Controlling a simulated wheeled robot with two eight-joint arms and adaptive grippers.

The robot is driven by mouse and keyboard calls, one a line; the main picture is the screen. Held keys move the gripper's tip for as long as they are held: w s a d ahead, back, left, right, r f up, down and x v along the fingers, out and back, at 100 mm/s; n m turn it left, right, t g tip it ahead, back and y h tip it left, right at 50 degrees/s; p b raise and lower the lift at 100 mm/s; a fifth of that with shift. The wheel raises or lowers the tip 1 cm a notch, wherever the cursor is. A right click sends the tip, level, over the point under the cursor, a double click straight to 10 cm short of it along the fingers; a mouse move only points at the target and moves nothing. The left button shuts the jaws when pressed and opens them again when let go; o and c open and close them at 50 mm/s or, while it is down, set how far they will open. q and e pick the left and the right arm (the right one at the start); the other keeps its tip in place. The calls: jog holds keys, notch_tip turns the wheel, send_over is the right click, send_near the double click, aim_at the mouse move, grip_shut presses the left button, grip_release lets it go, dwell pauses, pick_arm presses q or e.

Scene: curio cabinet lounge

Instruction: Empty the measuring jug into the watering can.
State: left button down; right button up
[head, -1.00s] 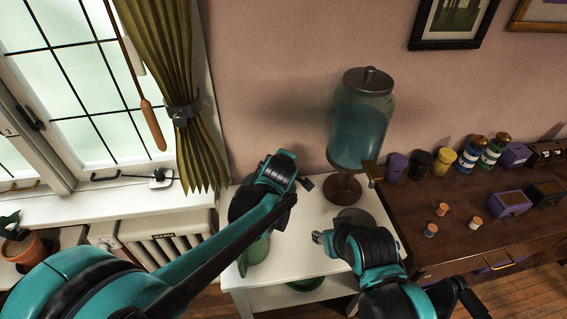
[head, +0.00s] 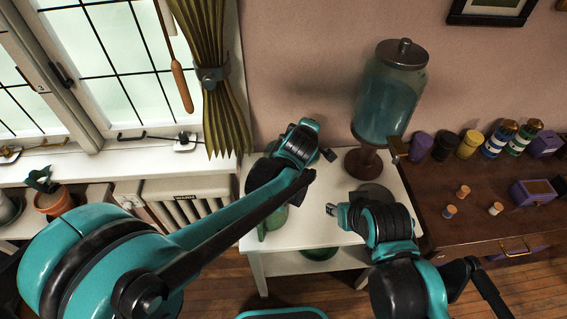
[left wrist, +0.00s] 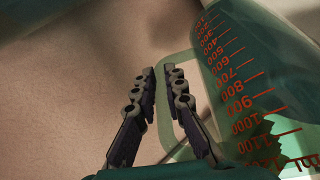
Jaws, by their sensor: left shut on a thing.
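My left gripper (left wrist: 160,95) is shut on the pale green handle of the measuring jug (left wrist: 225,75), a green see-through jug with red scale marks. In the left wrist view the scale numbers grow downward. In the head view my left arm hides the fingertips and most of what they hold.
A large lidded glass dispenser (head: 387,100) on a brown stand is at the back of the white table (head: 315,235). A dark wooden cabinet (head: 455,210) with jars and corks adjoins it on the right. A radiator (head: 185,200), curtain (head: 222,115) and window sill are at the left.

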pick_arm(q)
jog(key=shift+r, duration=0.15)
jog(key=shift+s+r+t, duration=0.3)
jog(key=shift+r, duration=0.05)
jog(key=shift+s+r, duration=0.15)
jog(key=shift+r, duration=0.05)
